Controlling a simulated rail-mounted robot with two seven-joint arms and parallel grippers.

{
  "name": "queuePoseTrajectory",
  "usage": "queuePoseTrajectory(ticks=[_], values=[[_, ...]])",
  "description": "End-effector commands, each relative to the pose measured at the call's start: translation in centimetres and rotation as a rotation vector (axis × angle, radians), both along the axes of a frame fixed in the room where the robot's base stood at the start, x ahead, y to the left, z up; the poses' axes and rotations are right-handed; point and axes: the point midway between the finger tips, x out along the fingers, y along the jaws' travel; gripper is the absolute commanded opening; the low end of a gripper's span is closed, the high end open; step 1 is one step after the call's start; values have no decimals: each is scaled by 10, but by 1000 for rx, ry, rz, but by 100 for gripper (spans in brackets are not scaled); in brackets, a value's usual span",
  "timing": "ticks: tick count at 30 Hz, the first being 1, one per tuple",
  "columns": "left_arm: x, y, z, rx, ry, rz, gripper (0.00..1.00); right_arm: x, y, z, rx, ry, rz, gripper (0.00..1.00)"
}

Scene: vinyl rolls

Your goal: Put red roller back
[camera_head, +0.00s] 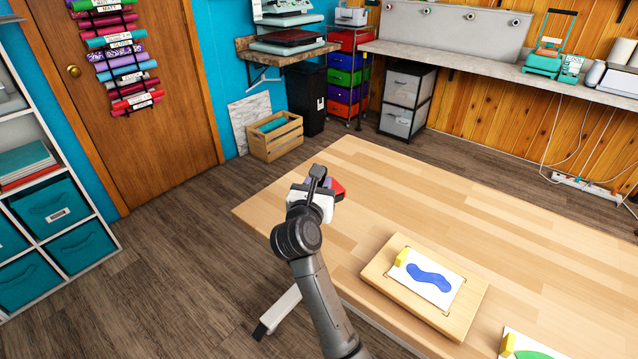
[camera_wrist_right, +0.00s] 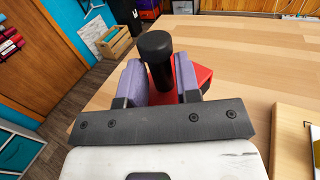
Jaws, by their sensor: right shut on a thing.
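The red roller shows as a black round handle (camera_wrist_right: 154,50) with a red part (camera_wrist_right: 203,76) low behind it in the right wrist view. My right gripper (camera_wrist_right: 158,78) is shut on the handle, with a purple-grey finger pad on each side. In the head view my right gripper (camera_head: 318,183) is over the table's near-left corner area, and a bit of the red roller (camera_head: 337,189) shows beside it. I cannot tell whether the red part touches the table. My left gripper is in neither view.
The wooden table (camera_head: 480,205) is mostly bare. A wooden board (camera_head: 462,325) with a blue-shape print and yellow block lies at its front, with a green-shape print (camera_head: 525,347) nearby. A wooden crate (camera_head: 275,141) stands on the floor behind. Vinyl rolls (camera_head: 124,60) hang on the door.

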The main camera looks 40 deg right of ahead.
Motion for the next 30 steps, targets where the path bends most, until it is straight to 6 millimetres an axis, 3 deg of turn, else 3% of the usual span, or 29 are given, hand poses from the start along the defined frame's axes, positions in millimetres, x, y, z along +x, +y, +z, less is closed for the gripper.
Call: queuePoseTrajectory(ticks=[21,30], values=[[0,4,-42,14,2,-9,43,0,0,-59,0,0,1,0],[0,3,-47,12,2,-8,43,0,0,-67,1,-1,0,0]])
